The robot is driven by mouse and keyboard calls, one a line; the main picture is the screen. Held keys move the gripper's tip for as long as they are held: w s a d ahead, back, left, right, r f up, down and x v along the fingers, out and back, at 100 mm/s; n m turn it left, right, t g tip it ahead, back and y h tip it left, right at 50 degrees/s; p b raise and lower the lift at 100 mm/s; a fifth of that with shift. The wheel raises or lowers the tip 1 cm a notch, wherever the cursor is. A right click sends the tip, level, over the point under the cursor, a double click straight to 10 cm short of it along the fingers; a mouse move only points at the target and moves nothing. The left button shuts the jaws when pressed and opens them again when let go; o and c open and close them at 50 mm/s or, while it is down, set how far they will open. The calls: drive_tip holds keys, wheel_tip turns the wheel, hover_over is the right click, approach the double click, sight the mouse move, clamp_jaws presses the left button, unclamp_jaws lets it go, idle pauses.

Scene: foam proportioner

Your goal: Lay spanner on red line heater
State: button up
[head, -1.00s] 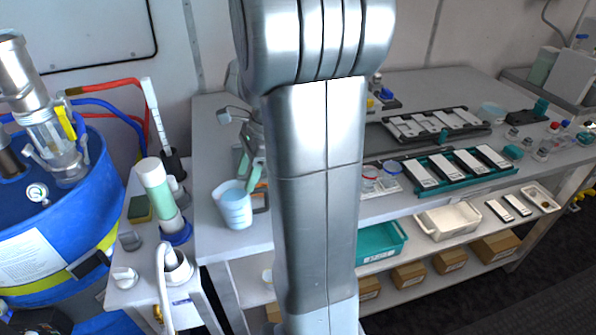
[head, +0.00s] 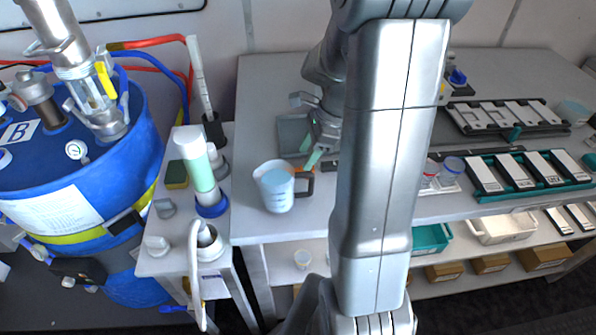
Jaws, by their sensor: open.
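My gripper (head: 310,151), with teal fingertips, is over the left part of the bench, just behind the measuring jug, partly hidden by my arm. It is open, and I see nothing held between its fingers. I cannot make out a spanner; my arm covers much of the bench middle. A red hose (head: 150,42) runs from the blue drum (head: 130,165) toward the back wall, beside a blue hose (head: 150,92). I cannot tell which part is the red line heater. A small orange patch (head: 301,170) shows by the jug handle, too small to identify.
A grey square plate (head: 292,136) lies beside my gripper. A white side stand (head: 160,262) holds a white-and-green cylinder (head: 198,170) and a sponge (head: 176,176). Trays of cartridges (head: 520,172) fill the right.

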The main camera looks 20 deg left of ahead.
sight(298, 170)
drive_tip(key=shift+x, duration=2.7)
drive_tip(key=shift+c, duration=0.4)
drive_tip(key=shift+w, duration=0.1)
clamp_jaws()
